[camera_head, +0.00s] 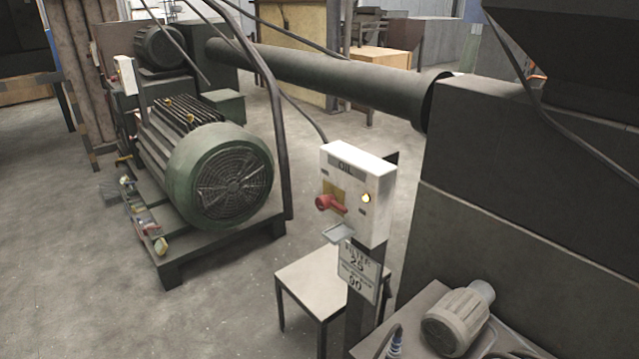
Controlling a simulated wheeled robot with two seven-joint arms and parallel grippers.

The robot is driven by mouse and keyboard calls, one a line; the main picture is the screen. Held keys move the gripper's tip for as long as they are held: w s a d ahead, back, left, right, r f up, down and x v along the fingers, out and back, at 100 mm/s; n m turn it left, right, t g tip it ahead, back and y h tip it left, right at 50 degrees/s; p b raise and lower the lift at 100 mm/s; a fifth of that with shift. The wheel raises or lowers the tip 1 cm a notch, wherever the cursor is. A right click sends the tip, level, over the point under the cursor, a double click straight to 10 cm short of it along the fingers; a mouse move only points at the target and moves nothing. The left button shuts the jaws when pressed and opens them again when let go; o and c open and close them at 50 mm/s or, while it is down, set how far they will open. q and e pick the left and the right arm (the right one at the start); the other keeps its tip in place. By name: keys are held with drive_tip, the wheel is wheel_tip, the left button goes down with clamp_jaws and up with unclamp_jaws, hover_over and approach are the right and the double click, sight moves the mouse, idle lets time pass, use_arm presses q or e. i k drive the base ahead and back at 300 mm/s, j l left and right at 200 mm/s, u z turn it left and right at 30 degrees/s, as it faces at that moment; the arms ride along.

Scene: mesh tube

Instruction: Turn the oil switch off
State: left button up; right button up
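The oil switch box (357,190) is a white box labelled "OIL", mounted on a dark post at centre right in the head view. A red rotary handle (330,204) sticks out of its front on a yellowish plate. A small lamp (366,198) to the right of the handle looks lit yellow. Neither of my grippers shows in this view, and nothing touches the handle.
A small white table (306,284) stands below the box, and a sign (359,272) hangs on the post. A large green motor (219,175) stands to the left. A dark machine housing (490,170) and a small grey motor (458,316) are at right. Bare floor (215,310) lies front left.

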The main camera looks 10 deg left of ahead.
sight(322, 202)
drive_tip(key=i+j+z, duration=0.1)
drive_tip(key=i+j, duration=0.25)
drive_tip(key=i+j+z, duration=0.15)
drive_tip(key=i+j, duration=0.2)
drive_tip(key=j, duration=0.25)
